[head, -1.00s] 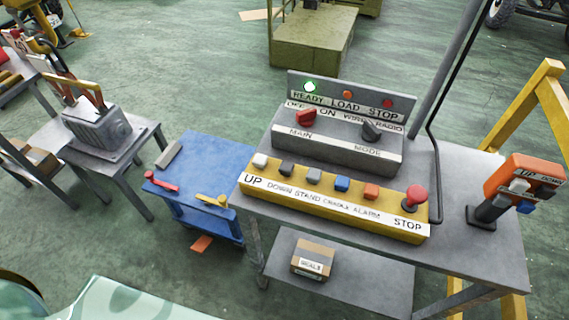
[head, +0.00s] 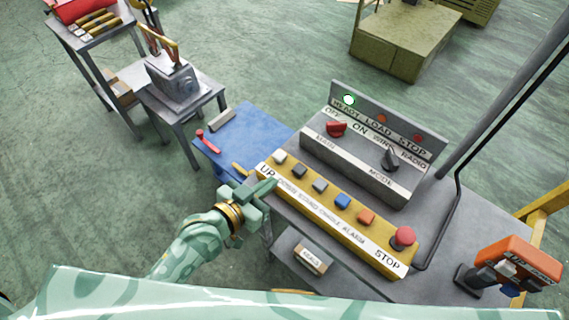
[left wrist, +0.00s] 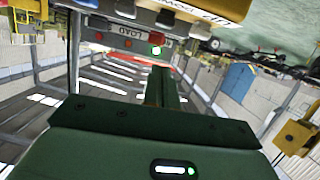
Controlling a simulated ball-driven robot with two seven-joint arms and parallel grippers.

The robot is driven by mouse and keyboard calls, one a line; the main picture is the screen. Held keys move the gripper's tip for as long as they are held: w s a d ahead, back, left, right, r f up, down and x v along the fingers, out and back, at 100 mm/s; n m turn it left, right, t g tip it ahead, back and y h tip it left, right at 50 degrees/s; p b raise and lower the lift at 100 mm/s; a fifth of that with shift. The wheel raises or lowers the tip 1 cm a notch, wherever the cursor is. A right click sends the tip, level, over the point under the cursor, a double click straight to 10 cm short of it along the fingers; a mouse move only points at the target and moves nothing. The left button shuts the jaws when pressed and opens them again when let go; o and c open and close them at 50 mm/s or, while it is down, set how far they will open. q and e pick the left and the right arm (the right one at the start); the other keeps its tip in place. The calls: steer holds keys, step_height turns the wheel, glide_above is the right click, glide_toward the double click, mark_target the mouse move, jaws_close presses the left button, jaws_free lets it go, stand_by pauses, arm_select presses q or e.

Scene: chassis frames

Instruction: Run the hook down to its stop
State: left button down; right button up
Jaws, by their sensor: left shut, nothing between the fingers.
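The yellow button box (head: 325,218) lies on the grey bench. Its row runs from the white UP button (head: 279,158) and dark grey DOWN button (head: 299,170) through STAND, CRADLE and ALARM to the red STOP mushroom (head: 403,237). Behind it is the grey console with the red MAIN knob (head: 337,129), the dark MODE knob (head: 390,158) and a lit READY lamp (head: 348,99). My left gripper (head: 268,188) is shut and empty, by the box's UP end, in front of the buttons. The lit lamp also shows in the left wrist view (left wrist: 156,50). The hook is not in view.
An orange pendant (head: 518,258) stands on the bench's right end. A dark cable and grey post rise behind it. A blue cart (head: 245,140) is left of the bench. A box (head: 312,258) sits on the lower shelf.

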arm_select(q)
steer(key=r, duration=0.2)
steer(key=b, duration=0.1)
glide_above(299, 170)
steer(key=s+a, duration=0.1)
steer(key=s, duration=0.1)
step_height(299, 170, down, 3)
steer(key=shift+w+a+r+m, duration=0.1)
steer(key=shift+w+a+m, duration=0.05)
steer(key=shift+m, duration=0.15)
step_height(299, 170, down, 3)
steer(key=shift+w+r+b, duration=0.15)
steer(key=shift+b, duration=0.55)
steer(key=shift+f+b, duration=0.3)
steer(key=shift+f, duration=0.4)
arm_select(e)
steer(key=shift+s+a+f, duration=0.15)
steer(key=shift+a+f, duration=0.05)
steer(key=shift+f, duration=0.6)
steer(key=shift+s+a+f, duration=0.1)
steer(key=shift+a+f, duration=0.1)
steer(key=shift+f, duration=0.55)
